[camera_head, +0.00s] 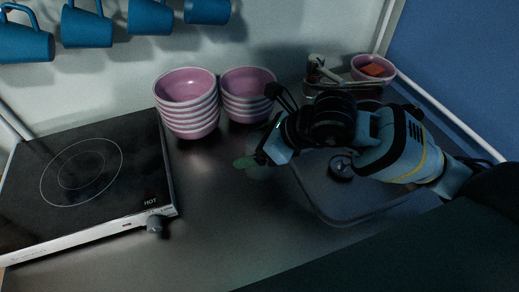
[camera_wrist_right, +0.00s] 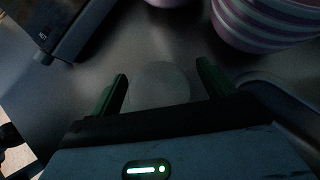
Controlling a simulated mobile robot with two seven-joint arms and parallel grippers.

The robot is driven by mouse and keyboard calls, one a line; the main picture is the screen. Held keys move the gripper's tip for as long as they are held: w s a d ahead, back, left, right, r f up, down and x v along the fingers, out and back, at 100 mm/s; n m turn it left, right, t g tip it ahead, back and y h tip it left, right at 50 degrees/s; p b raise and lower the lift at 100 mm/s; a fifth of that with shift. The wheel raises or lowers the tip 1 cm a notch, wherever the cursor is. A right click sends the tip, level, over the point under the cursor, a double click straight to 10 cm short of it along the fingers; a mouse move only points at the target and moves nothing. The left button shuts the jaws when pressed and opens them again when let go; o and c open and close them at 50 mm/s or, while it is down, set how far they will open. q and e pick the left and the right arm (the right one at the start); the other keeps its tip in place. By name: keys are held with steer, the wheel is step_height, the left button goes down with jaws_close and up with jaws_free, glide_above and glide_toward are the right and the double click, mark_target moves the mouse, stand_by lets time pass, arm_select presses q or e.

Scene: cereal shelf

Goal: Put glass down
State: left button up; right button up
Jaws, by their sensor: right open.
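My right gripper (camera_head: 254,160) is over the counter, between the pink bowl stacks and the sink. In the right wrist view its two green-tipped fingers (camera_wrist_right: 161,80) are spread apart. A faint, see-through round glass (camera_wrist_right: 160,84) stands between the fingers with space on both sides. In the head view the glass (camera_head: 262,172) is a pale blur just under the fingertips, largely hidden by the gripper. It appears to rest on the counter (camera_head: 215,215). My left gripper is not in view.
Two stacks of pink bowls (camera_head: 188,105) stand at the back. A black hotplate (camera_head: 85,170) is at the left. A sink (camera_head: 330,213) lies under my right arm. A dish rack (camera_head: 340,88) and a pink bowl (camera_head: 373,70) are behind it. Blue mugs (camera_head: 150,17) hang above.

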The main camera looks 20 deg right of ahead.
steer(key=shift+w+a+f, duration=0.1)
steer(key=shift+f, duration=0.05)
steer(key=shift+c, duration=0.5)
steer(key=c, duration=1.2)
steer(key=shift+o, duration=0.2)
